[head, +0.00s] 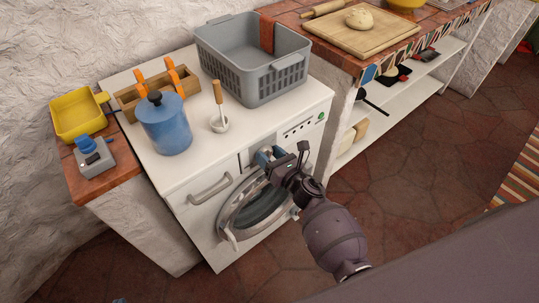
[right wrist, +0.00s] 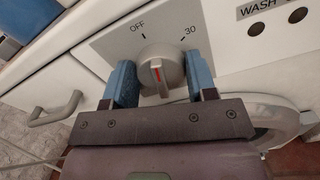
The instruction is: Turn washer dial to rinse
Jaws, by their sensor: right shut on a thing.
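The washer (head: 190,185) stands under a white top in the head view, with its round door below the panel. No rinse label is visible. My right gripper (head: 270,157) is at the front panel, its two blue fingers shut on the dial from both sides. The fingers hide the dial in the head view. Only a small blue tip at the bottom edge of the head view may be my left gripper (head: 119,300).
The washer's grey handle (right wrist: 55,112) is left of the dial. Open floor lies to the right.

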